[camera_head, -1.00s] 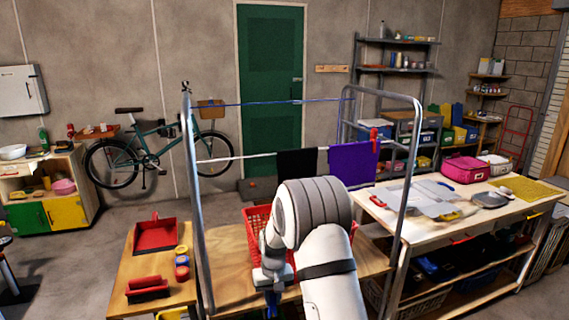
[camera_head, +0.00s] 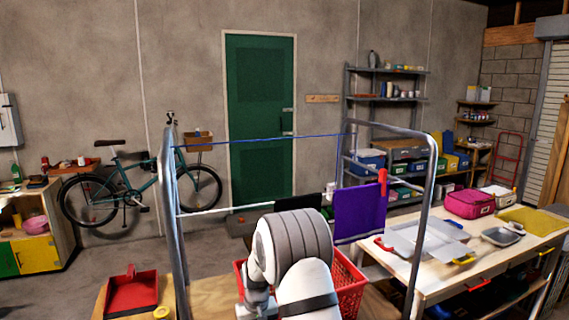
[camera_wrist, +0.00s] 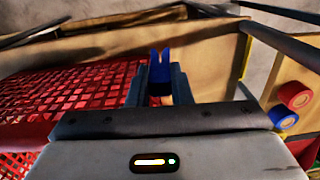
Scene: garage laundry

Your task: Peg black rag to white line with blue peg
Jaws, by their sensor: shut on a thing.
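In the wrist view my gripper (camera_wrist: 160,88) is shut on the blue peg (camera_wrist: 160,62), whose two prongs point away from me. In the head view my arm hides the gripper's tip and the peg. The black rag (camera_head: 298,202) hangs on the white line (camera_head: 205,211); its lower part is hidden behind my arm. The purple rag (camera_head: 358,213) hangs to its right on the same line, with a red peg (camera_head: 382,180) at its top right. The gripper is low, in front of the line and rag.
A red basket (camera_head: 350,285) stands below the line; its mesh (camera_wrist: 75,100) fills the wrist view's left. A metal frame (camera_head: 172,215) holds the white line and a higher blue line (camera_head: 260,139). A worktable (camera_head: 500,265) stands right, a red dustpan (camera_head: 132,292) left.

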